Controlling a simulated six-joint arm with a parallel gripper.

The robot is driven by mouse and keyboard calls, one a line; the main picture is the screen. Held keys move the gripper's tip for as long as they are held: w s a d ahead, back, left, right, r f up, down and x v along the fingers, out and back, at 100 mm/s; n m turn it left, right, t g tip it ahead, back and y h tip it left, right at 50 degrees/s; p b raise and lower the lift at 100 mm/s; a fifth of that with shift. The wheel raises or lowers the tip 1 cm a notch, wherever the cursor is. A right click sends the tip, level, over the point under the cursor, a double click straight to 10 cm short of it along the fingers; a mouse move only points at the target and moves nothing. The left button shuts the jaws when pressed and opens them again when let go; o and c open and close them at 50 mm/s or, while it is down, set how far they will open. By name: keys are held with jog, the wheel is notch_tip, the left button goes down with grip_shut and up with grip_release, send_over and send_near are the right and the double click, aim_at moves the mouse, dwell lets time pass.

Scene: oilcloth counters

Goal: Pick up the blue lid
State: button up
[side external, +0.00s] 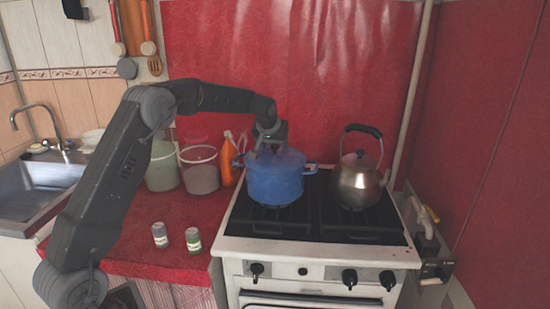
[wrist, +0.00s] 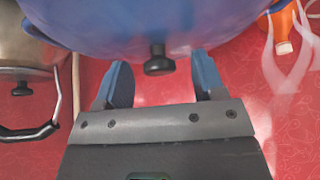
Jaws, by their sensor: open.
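The blue lid (side external: 288,157) sits on top of the blue pot (side external: 275,186) on the left side of the stove. In the wrist view the blue lid (wrist: 130,28) fills the top, and its dark knob (wrist: 159,60) points toward my gripper. My gripper (side external: 268,146) is just above the lid and partly covers it in the side view. In the wrist view the two blue-grey fingers of my gripper (wrist: 161,80) are apart, one on each side of the knob, with visible gaps. The knob is hidden in the side view.
A metal kettle (side external: 358,182) stands on the stove right of the pot. An orange bottle (side external: 228,158) stands close to the pot's left. Buckets (side external: 199,169) and two small cans (side external: 193,240) are on the red counter. A red-covered wall (side external: 290,80) rises behind the stove.

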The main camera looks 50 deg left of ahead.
jog(key=c, duration=1)
jog(key=shift+c, duration=0.3)
jog(key=shift+r, duration=0.15)
